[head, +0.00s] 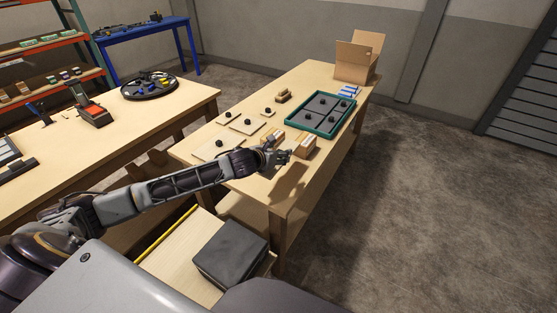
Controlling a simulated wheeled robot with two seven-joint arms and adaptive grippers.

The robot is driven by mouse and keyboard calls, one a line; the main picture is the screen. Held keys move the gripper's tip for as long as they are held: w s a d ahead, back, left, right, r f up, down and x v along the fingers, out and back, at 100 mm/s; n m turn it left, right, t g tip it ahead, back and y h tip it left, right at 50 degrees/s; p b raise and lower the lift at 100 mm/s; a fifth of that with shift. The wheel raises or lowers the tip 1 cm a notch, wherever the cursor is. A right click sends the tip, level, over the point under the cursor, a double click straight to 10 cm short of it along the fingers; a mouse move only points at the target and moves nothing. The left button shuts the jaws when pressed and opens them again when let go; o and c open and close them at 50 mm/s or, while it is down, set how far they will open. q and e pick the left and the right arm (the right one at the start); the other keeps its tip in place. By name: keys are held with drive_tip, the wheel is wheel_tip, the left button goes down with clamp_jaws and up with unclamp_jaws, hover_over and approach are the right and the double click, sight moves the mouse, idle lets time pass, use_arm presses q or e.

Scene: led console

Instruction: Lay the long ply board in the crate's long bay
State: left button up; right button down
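A teal-rimmed crate (313,130) lies on the middle table, with dark grey panels and several black knobs inside. Several thin ply boards with black knobs lie on the table to its left. The largest-looking ply board (205,151) is near the table's left edge, partly behind my arm. A smaller board (245,127) lies beyond it. I cannot tell for sure which is the long one. My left gripper (284,155) is over the near part of the table, left of a wooden block (304,147). Its fingers are too small to read. My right gripper is out of view.
An open cardboard box (358,62) stands at the table's far end, with blue-and-white items (349,91) before it. A brown block (284,96) sits behind the boards. Another table (150,125) with a round black tray (149,86) is at left. Open floor lies right.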

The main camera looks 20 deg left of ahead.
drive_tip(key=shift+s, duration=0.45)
use_arm(q)
hover_over(278, 179)
wheel_tip(278, 179, down, 5)
drive_tip(key=shift+r, duration=0.1)
drive_tip(key=shift+f+b, duration=0.3)
drive_tip(key=shift+f, duration=0.4)
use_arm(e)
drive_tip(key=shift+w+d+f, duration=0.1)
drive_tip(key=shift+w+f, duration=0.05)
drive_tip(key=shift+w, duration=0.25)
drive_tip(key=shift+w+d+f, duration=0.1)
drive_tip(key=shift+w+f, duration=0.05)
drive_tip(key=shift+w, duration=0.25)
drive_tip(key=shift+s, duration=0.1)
